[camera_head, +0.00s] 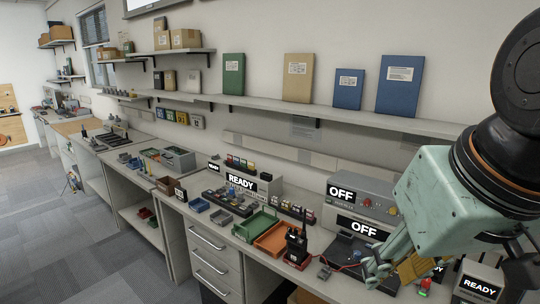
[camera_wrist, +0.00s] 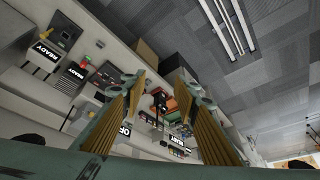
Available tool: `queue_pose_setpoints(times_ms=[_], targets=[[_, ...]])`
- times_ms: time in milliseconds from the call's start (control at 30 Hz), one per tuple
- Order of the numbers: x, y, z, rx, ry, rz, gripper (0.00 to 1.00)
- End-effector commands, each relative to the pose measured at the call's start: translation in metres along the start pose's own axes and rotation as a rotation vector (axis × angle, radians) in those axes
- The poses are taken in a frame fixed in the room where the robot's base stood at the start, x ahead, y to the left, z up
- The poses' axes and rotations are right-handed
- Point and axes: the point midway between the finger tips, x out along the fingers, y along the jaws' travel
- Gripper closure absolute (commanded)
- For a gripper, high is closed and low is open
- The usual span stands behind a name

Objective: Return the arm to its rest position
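My gripper (camera_head: 395,266) hangs over the right end of the bench in the head view, with its teal wrist and dark arm link filling the right edge. In the wrist view its two tan-padded fingers (camera_wrist: 158,80) stand well apart with nothing between their pads. The bench shows beyond them, tilted in the picture. A black handheld radio (camera_head: 297,243) stands upright on a red-based holder to the left of my gripper. My gripper hides part of the bench behind it.
A green tray (camera_head: 240,233) and an orange tray (camera_head: 255,243) lie left of the radio. Grey units marked OFF (camera_head: 372,197) stand behind my gripper, and a READY unit (camera_head: 478,288) is at lower right. A shelf (camera_head: 270,108) with binders runs above. The floor (camera_head: 70,220) at left is mostly clear.

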Motion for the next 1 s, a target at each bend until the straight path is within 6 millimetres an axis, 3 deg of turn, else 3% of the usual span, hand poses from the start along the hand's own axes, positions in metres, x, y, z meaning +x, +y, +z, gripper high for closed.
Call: queue_pose_setpoints(times_ms=[200, 400, 600, 1000], targets=[[-0.022, 0.008, 0.046, 0.026, -0.056, 0.027, 0.72], [-0.035, 0.014, 0.074, 0.046, -0.092, 0.046, 0.72], [-0.038, 0.015, 0.083, 0.053, -0.105, 0.053, 0.72], [-0.038, 0.015, 0.083, 0.053, -0.105, 0.052, 0.72]])
